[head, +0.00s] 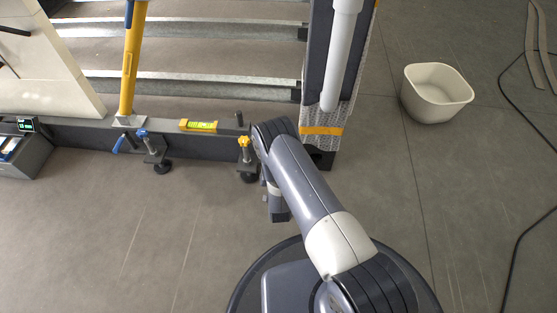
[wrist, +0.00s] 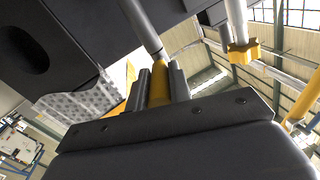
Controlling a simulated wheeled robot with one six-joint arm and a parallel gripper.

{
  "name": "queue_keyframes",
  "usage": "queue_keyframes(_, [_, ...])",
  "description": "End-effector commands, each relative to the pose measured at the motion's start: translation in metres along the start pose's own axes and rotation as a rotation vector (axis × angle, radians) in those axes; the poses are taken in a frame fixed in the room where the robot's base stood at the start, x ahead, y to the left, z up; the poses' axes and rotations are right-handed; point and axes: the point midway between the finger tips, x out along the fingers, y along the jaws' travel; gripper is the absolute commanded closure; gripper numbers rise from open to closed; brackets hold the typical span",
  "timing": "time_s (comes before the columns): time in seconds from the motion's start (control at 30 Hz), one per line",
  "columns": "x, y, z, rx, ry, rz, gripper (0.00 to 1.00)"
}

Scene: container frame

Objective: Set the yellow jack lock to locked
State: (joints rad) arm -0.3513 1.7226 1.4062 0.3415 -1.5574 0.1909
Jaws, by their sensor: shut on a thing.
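The yellow jack with its star knob (head: 243,141) stands at the right end of the dark frame beam. The knob also shows at the upper right of the wrist view (wrist: 243,52). In the wrist view my gripper (wrist: 160,84) is shut on the yellow grip of the jack lock (wrist: 160,74), which sits on a grey rod leading up to the dark beam. In the head view my arm hides the lock, and the fingertips are hidden too. I cannot tell the lock's setting.
A blue-knobbed jack (head: 142,133) with a blue-gripped lock (head: 118,143) stands farther left. A yellow-green level (head: 198,126) lies on the beam. A white bin (head: 436,92) stands on open floor.

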Motion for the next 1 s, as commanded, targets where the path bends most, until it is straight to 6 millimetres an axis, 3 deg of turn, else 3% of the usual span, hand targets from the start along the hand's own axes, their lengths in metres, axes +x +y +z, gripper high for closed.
queue_keyframes(0.4, [0.003, -0.0117, -0.0005, 0.005, 0.034, 0.129, 1.0])
queue_keyframes(0.93, [0.0023, -0.012, -0.0006, 0.005, 0.037, 0.145, 1.0])
queue_keyframes(0.97, [0.0023, -0.0119, -0.0006, 0.005, 0.037, 0.145, 0.78])
queue_keyframes(1.0, [0.0022, -0.0119, -0.0005, 0.005, 0.036, 0.145, 0.74])
